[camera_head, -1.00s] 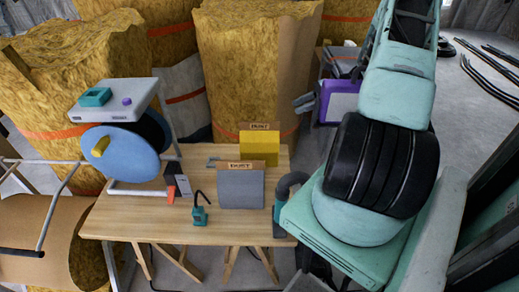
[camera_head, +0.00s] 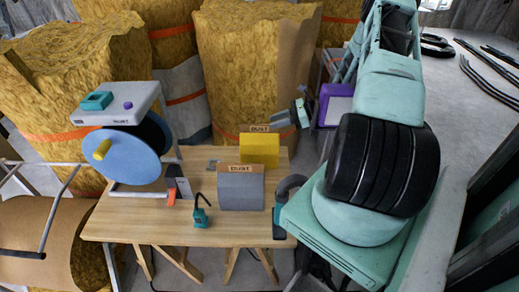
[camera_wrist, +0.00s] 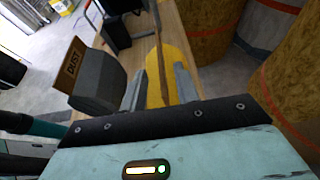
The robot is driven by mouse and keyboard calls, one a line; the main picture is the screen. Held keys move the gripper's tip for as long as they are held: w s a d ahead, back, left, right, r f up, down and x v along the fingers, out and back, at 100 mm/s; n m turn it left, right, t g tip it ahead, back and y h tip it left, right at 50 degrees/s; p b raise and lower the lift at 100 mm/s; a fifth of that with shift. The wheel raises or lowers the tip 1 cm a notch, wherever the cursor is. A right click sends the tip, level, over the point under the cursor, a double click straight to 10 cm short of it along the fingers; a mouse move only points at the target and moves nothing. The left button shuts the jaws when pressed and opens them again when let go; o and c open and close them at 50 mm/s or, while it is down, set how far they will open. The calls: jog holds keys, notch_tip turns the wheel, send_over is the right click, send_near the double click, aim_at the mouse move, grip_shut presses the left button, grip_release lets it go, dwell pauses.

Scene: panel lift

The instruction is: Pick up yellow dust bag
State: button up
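The yellow dust bag (camera_head: 259,150) stands upright on the wooden table, its brown DUST label on top, behind the grey dust bag (camera_head: 240,190). My gripper (camera_head: 291,116) is above and to the right of the yellow bag, near the table's back right corner. In the wrist view the two fingers of my gripper (camera_wrist: 158,78) are apart. The yellow bag (camera_wrist: 172,64) shows between them, with its label seen edge-on. I see no contact with the bag. The grey bag (camera_wrist: 100,82) is left of the fingers.
On the table (camera_head: 150,228) are a small teal tool (camera_head: 201,213), a dark teal hose-like piece (camera_head: 283,205) and a blue disc (camera_head: 120,157) under a white unit (camera_head: 115,105). Tall yellow insulation rolls (camera_head: 245,70) stand behind. A purple box (camera_head: 335,103) is right of my gripper.

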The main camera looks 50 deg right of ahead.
aim_at(264, 125)
jog(key=p+x, duration=0.1)
jog(key=x, duration=0.4)
jog(key=shift+w, duration=0.1)
grip_shut()
jog(key=shift+r, duration=0.1)
